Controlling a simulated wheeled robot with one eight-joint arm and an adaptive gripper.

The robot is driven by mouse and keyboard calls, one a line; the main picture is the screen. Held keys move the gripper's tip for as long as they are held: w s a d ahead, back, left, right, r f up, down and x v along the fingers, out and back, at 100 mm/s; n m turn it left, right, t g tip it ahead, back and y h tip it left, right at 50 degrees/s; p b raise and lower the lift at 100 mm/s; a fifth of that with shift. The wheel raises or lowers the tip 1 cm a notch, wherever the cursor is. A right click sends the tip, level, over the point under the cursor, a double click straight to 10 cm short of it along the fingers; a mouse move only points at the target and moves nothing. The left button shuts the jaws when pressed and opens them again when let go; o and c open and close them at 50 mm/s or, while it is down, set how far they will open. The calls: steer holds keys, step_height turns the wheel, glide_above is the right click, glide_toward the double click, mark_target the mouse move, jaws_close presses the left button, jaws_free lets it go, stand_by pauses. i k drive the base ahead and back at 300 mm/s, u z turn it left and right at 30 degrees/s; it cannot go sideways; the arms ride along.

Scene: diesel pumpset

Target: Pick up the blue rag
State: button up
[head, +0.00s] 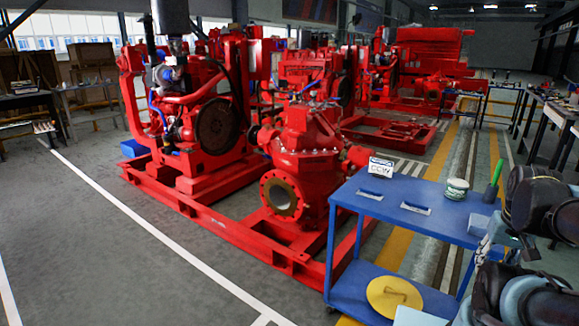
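A small blue-grey patch (478,223) lies at the right end of the blue cart's top (400,192), close to my arm. It may be the blue rag, but it is too small and too near the cart's colour to be sure. My arm's dark and grey-blue links fill the right edge of the head view, right of the cart. I cannot make out my gripper's fingers.
On the cart stand a white sign (381,167), a pale tin (456,190) and a green bottle-like item (493,180); a yellow disc (394,297) lies on its lower shelf. The red pumpset (215,130) stands behind. Grey floor (100,250) is clear at left.

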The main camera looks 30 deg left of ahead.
mark_target(478, 223)
steer(key=u, duration=0.85)
steer(key=k, duration=1.4)
steer(key=z, duration=0.55)
steer(key=i, duration=1)
steer(key=u, duration=0.05)
